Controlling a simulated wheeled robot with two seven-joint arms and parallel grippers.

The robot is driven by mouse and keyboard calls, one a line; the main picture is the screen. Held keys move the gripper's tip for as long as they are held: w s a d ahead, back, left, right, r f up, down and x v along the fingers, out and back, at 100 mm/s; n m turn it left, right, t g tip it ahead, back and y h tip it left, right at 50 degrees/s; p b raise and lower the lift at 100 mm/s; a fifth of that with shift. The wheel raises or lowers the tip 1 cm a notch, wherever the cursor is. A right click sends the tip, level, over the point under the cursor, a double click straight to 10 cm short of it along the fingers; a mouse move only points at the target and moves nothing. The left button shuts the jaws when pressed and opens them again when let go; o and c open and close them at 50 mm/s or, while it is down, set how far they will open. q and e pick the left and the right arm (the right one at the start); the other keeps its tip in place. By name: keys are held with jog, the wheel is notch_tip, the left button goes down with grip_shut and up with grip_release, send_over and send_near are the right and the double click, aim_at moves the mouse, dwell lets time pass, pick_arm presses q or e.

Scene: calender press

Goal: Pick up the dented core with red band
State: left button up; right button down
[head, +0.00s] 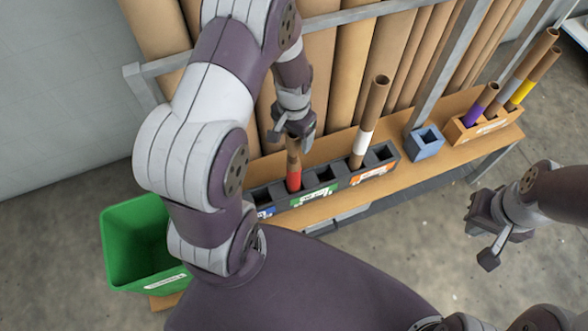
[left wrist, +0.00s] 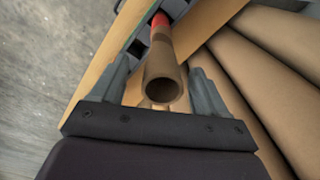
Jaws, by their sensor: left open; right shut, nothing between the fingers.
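The brown core with the red band (head: 294,177) stands in a slot of the dark rack (head: 328,187) on the wooden shelf. In the left wrist view the core (left wrist: 163,75) points its open end at the camera, with its red band farther down. My left gripper (head: 296,140) is open at the core's upper end. In the left wrist view its two fingers (left wrist: 163,90) lie on either side of the core, with gaps visible. Any dent cannot be made out. My right gripper (head: 480,240) is shut and empty at the right, over the floor.
A core with a white band (head: 366,135) stands in the same rack. A blue holder (head: 424,142) is empty. A wooden holder (head: 486,125) has cores with purple and yellow bands. Large brown rolls (head: 352,60) stand behind a grey rail. A green bin (head: 138,245) is at lower left.

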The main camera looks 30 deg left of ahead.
pick_arm(q)
jog(key=f, duration=0.3)
jog(key=shift+w+a, duration=0.2)
jog(key=shift+s+d+r, duration=0.1)
jog(key=shift+r, duration=0.05)
jog(key=shift+c, duration=0.9)
grip_shut()
